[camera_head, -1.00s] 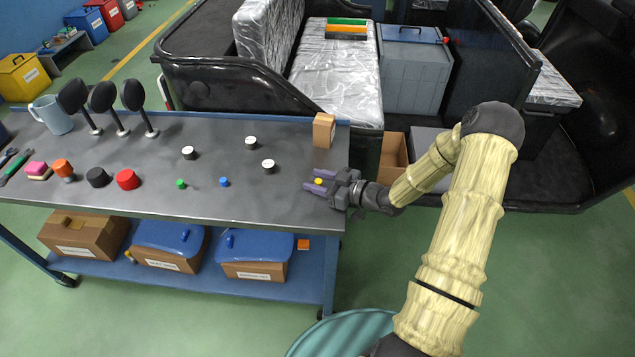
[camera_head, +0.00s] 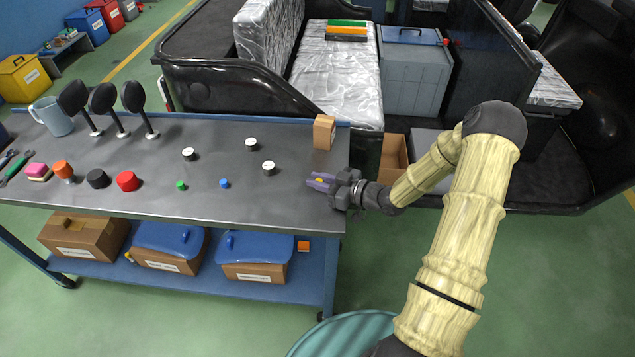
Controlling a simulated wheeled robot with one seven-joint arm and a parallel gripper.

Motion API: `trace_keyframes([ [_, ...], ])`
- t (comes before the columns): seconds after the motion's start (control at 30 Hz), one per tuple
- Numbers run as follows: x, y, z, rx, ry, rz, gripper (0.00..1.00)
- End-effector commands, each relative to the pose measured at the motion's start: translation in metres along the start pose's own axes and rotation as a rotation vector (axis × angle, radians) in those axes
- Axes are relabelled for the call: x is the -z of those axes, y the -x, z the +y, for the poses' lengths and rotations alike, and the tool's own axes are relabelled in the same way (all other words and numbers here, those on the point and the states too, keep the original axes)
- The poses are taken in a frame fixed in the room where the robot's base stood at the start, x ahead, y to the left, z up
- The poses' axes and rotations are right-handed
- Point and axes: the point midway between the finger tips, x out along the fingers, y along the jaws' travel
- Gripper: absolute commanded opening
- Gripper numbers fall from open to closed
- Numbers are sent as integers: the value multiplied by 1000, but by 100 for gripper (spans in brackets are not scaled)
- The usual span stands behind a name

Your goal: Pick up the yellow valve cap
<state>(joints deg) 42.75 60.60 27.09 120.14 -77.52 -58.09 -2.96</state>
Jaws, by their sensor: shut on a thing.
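The yellow valve cap (camera_head: 320,181) is a small yellow piece near the right end of the grey tabletop. I cannot tell whether the cap still touches the tabletop. A blue cap (camera_head: 224,183) and a green cap (camera_head: 181,185) stand on the table to the left, apart from my gripper.
The table (camera_head: 260,208) also holds several white-topped black pieces (camera_head: 268,168), a small cardboard box (camera_head: 324,131) behind my gripper, a red knob (camera_head: 128,181) and a black knob (camera_head: 97,178). The rickshaw (camera_head: 235,88) stands behind the table. Bare tabletop lies left of my fingers.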

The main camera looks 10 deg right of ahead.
Motion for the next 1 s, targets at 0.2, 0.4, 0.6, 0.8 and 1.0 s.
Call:
trace_keyframes([
  [0.2,35,5,0,-1,6,0,3],
  [0.4,71,11,0,-1,6,0,3],
  [0.6,90,14,0,0,2,0,3],
  [0.8,92,14,0,1,0,0,3],
  [1.0,92,14,0,1,1,0,3],
])
